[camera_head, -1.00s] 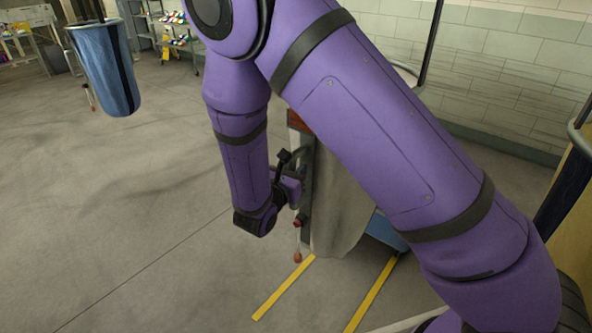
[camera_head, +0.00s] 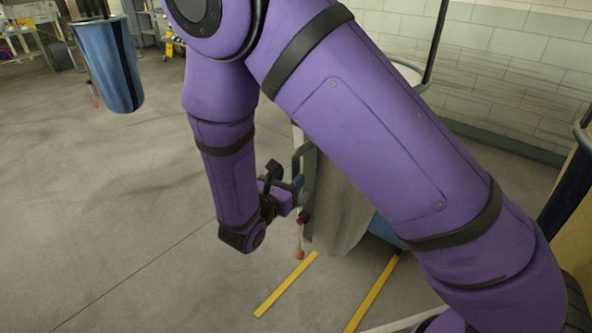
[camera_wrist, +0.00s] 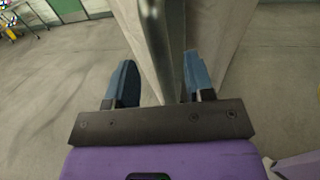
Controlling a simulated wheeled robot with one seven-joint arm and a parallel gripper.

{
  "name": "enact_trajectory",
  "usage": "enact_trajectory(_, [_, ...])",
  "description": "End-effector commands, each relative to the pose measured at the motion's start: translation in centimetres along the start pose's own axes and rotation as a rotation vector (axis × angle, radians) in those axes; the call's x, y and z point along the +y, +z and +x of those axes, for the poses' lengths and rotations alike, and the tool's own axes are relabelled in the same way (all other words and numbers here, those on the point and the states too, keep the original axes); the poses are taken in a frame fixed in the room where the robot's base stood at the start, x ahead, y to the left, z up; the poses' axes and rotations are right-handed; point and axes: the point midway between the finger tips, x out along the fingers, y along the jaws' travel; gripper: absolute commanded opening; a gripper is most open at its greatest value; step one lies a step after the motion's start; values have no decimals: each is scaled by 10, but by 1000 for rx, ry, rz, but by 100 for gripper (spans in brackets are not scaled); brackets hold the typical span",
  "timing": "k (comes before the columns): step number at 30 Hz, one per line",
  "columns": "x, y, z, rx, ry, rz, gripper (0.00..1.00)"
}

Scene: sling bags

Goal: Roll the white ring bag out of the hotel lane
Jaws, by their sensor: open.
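The off-white bag (camera_head: 338,205) hangs upright at the middle of the head view, its upper part mostly hidden behind my arm. It also shows behind my fingers in the wrist view (camera_wrist: 222,30). My gripper (camera_head: 296,192) is at the left side of the bag. In the wrist view my gripper (camera_wrist: 158,75) is open, with one blue-grey finger on each side of a grey metal bar (camera_wrist: 163,35). The bar stands between the fingers, in front of the bag; I cannot tell if either finger touches it. Two yellow floor lines (camera_head: 286,284) run forward from below the bag.
A blue bag (camera_head: 384,230) is partly visible behind the off-white one. Another blue bag (camera_head: 105,62) hangs at the upper left. A wall (camera_head: 500,95) stands behind, and a tan panel (camera_head: 572,215) is at the right edge. The floor at the left is clear.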

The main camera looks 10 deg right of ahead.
Motion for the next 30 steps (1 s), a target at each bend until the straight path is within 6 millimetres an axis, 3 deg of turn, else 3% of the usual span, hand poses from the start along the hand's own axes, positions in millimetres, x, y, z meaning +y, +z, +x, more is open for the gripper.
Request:
enact_trajectory(3, [1,0,-23,0,3,0,48])
enact_trajectory(10, [0,0,-49,-1,1,1,48])
enact_trajectory(30, [0,0,-54,0,0,0,48])
